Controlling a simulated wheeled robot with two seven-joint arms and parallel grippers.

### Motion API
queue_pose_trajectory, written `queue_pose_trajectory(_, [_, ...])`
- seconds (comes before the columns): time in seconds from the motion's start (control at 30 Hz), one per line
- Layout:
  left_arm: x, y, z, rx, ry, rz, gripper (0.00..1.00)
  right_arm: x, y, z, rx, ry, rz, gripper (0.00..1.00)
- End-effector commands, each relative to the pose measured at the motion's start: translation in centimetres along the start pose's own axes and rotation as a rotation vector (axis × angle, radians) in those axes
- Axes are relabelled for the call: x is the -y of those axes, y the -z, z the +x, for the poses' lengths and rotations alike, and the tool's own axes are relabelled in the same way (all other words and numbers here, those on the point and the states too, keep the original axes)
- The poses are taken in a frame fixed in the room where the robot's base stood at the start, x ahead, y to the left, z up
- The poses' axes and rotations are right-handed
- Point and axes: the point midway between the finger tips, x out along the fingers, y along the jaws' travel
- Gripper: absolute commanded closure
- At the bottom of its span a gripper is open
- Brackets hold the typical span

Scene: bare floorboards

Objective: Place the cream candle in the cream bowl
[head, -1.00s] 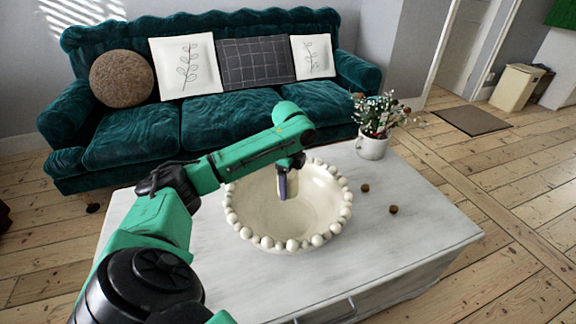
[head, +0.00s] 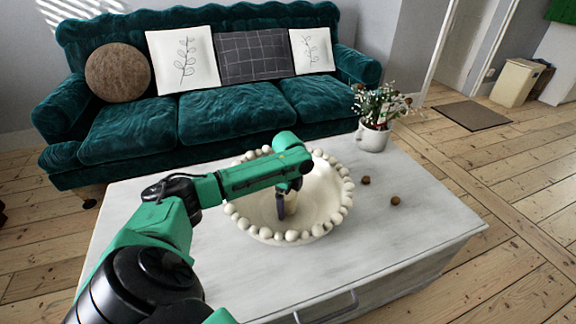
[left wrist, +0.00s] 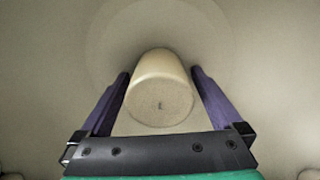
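The cream bowl (head: 322,205), with a rim of round beads, stands on the pale coffee table. The cream candle (head: 292,203) is upright inside the bowl, partly hidden by a finger. My left gripper (head: 286,204) reaches down into the bowl with the candle between its fingers. My right gripper is out of view.
The pale table (head: 400,225) holds a white pot of flowers (head: 373,138) at the back right and two small brown balls (head: 395,201) right of the bowl. A teal sofa (head: 230,110) stands behind. The table's right front is clear.

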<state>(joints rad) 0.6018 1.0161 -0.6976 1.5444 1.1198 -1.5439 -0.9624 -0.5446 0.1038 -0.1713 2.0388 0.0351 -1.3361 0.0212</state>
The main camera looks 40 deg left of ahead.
Motion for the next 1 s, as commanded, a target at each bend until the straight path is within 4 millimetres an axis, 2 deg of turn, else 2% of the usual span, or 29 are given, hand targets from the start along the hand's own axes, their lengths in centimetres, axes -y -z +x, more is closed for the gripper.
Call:
queue_pose_trajectory(0.27, [0.0,0.0,-0.2,0.000,0.002,0.000,0.00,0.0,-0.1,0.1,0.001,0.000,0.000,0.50])
queue_pose_trajectory(0.33, [0.1,0.0,-1.0,-0.001,0.003,0.001,0.00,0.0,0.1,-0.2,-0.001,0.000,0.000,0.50])
queue_pose_trajectory(0.47, [0.1,0.0,-3.5,0.000,0.003,0.001,0.00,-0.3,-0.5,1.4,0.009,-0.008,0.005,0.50])
queue_pose_trajectory(0.7, [0.1,0.0,-9.2,-0.001,0.003,0.000,0.00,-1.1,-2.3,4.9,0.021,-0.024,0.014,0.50])
queue_pose_trajectory(0.8, [0.1,0.0,-11.0,-0.001,0.002,-0.001,0.00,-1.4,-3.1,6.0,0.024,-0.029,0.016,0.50])
queue_pose_trajectory(1.0, [0.0,0.0,-12.4,-0.001,0.000,0.000,0.00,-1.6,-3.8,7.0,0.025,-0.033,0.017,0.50])
